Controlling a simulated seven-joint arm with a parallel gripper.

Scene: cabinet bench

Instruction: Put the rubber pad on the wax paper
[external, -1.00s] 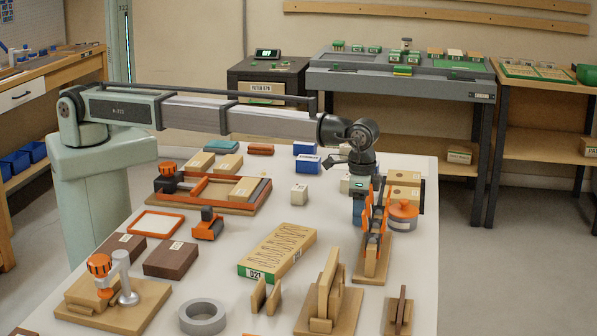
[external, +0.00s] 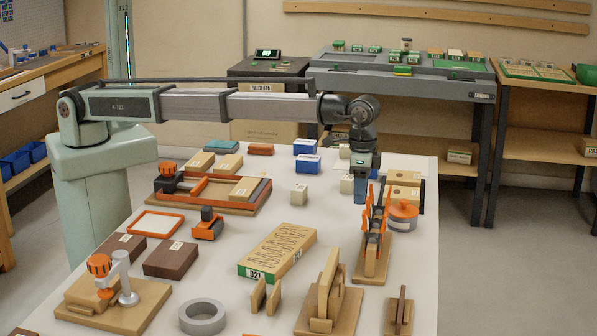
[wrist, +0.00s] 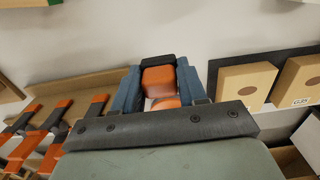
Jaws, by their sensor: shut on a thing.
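My gripper (external: 361,188) is above the right part of the white table, behind the orange clamp rack. In the wrist view its blue-grey fingers (wrist: 157,90) are shut on an orange block (wrist: 158,79) with a black piece at its far end. I cannot tell for sure whether this held block is the rubber pad; the external view does not show it clearly. An orange round surface shows just below it between the fingers. A pale sheet in an orange border (external: 157,223) lies at the table's left; I cannot tell whether it is the wax paper.
The orange clamp rack (external: 372,245) and an orange-lidded tin (external: 403,211) stand close to my gripper. Two tan blocks (external: 404,178) sit behind the tin. A long tan box (external: 278,252), grey tape roll (external: 203,316) and wooden stands crowd the front.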

